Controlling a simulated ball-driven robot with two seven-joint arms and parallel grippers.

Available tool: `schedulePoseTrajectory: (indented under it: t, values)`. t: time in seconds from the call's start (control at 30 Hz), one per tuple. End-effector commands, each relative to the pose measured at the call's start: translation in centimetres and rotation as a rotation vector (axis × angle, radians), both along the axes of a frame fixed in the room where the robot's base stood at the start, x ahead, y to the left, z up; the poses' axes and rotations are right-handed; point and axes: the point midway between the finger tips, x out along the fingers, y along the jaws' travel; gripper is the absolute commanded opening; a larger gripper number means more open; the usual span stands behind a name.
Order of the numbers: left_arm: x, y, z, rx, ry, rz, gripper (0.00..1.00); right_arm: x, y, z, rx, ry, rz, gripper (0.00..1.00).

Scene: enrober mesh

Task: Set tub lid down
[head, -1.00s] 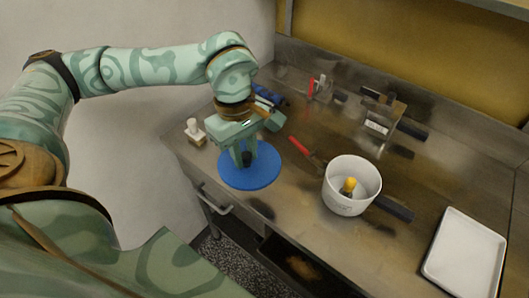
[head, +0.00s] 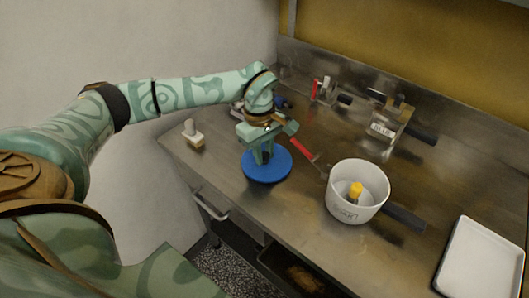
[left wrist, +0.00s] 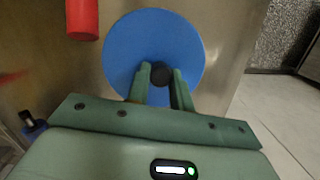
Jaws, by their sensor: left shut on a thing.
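The tub lid (head: 281,172) is a blue disc with a dark knob (left wrist: 161,74) at its middle. In the head view it is at the left part of the steel worktop, left of the white tub. My left gripper (head: 263,158) comes down over the lid and is shut on its knob. The left wrist view shows both fingers (left wrist: 160,78) on either side of the knob. I cannot tell whether the lid touches the worktop. The white tub (head: 352,206) stands open, with a yellow-topped thing (head: 355,189) inside. My right gripper is not in view.
A red-handled tool (head: 303,149) lies between lid and tub; its red handle also shows in the left wrist view (left wrist: 82,18). A brush-like block (head: 193,137) stands left near the worktop's edge. A clear container (head: 384,128) stands behind. A white tray (head: 481,262) lies front right.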

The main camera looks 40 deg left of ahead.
Motion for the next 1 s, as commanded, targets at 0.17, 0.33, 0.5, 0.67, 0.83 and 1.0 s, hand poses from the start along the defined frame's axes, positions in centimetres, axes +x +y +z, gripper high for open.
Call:
schedulePoseTrajectory:
  t: [0.17, 0.33, 0.5, 0.67, 0.83, 1.0]
  values:
    - [0.0, 0.0, 0.2, 0.0, -0.003, 0.0, 0.0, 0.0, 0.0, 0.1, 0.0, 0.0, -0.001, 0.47]
    - [0.0, 0.0, -0.2, 0.0, -0.002, 0.0, 0.28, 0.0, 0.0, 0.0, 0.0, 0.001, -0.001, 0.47]
    - [0.0, 0.0, -0.1, -0.001, -0.002, 0.0, 0.44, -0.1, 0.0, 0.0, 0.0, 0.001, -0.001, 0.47]
    - [0.0, 0.0, -0.1, -0.001, -0.002, 0.0, 0.44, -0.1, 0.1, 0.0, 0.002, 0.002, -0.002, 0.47]
    - [0.1, 0.2, 1.7, 0.001, -0.004, 0.001, 0.44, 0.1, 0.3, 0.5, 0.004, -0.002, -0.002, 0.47]
    - [0.3, 0.6, 5.8, 0.0, -0.008, 0.0, 0.44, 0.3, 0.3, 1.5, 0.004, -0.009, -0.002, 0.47]
